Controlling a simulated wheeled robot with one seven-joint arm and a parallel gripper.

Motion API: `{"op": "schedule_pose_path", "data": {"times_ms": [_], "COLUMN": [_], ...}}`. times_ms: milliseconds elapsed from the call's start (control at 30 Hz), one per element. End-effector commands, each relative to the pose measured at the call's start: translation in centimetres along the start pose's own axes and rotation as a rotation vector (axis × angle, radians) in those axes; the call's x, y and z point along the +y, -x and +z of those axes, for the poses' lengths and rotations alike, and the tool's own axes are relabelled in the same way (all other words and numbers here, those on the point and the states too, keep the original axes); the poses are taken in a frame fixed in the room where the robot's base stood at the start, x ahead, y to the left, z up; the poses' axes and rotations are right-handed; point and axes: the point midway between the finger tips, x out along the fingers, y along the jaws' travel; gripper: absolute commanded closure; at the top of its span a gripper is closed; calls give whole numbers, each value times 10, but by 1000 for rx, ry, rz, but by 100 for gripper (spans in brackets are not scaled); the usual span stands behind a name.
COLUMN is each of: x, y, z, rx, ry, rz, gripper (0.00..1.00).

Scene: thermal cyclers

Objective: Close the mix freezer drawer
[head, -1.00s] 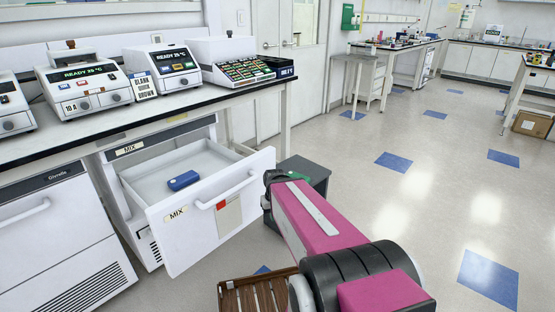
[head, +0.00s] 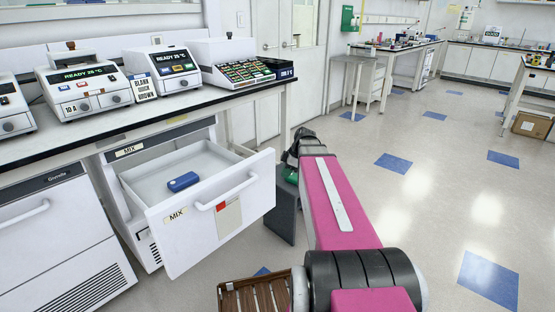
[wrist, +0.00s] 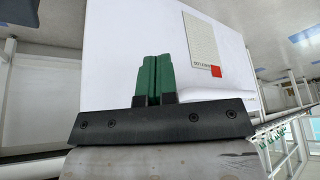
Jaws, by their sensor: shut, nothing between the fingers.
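The white MIX freezer drawer (head: 190,245) is pulled out below the bench in the head view. Its front has a bar handle (head: 226,195), a MIX label and a paper label with a red square. A blue item (head: 183,181) lies inside it. My gripper, with green fingers, is partly hidden behind my arm, just right of the drawer front. In the wrist view my gripper (wrist: 153,62) is shut and empty, pointing at a white panel (wrist: 130,35) with the same label (wrist: 203,45). I cannot tell whether the fingertips touch it.
Thermal cyclers (head: 85,85) stand on the bench above. A closed appliance (head: 50,245) is left of the drawer. A dark grey box (head: 285,212) stands on the floor to its right, and a brown slatted crate (head: 253,295) in front. The floor at right is clear.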

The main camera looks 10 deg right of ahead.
Motion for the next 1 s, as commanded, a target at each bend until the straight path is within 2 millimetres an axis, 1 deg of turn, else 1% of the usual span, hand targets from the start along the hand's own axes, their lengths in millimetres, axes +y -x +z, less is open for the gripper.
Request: {"op": "schedule_pose_path", "data": {"times_ms": [33,100,300,400,500,600,733,867,1000], "x": [14,26,52,59,62,63,63,64,65], "y": [14,33,81,98,106,107,96,75,49], "z": [2,3,7,9,10,9,6,2,-4], "rx": [27,66,153,177,190,195,195,196,195], "ry": [83,216,554,668,735,762,765,764,763], "rz": [10,22,77,103,118,124,124,121,121], "gripper": [100,100,100,100,100,100,100,100,100]}}
